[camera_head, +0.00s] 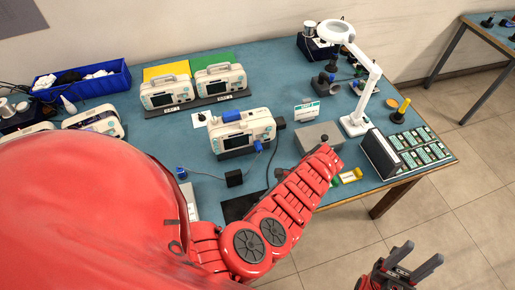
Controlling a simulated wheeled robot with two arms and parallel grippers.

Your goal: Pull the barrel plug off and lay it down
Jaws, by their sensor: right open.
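A white monitor (231,141) with a dark screen and blue parts stands mid-table. A small dark piece (280,123) sits at its right side, and a dark cable runs down the table near it. I cannot tell whether this piece is the barrel plug. A black block (234,178), like a power adapter, lies in front of the monitor with a thin cable to its left. My right gripper (412,262) is open and empty, over the floor beyond the table's front right edge, well away from the monitor. I cannot make out my left gripper's fingers.
A red arm of mine crosses the table front and hides part of it. A grey box (318,135), a white magnifier lamp (355,122) and an upright dark panel (380,154) stand to the right. Green boards (425,148) lie near the right edge. Two monitors (192,88) stand behind.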

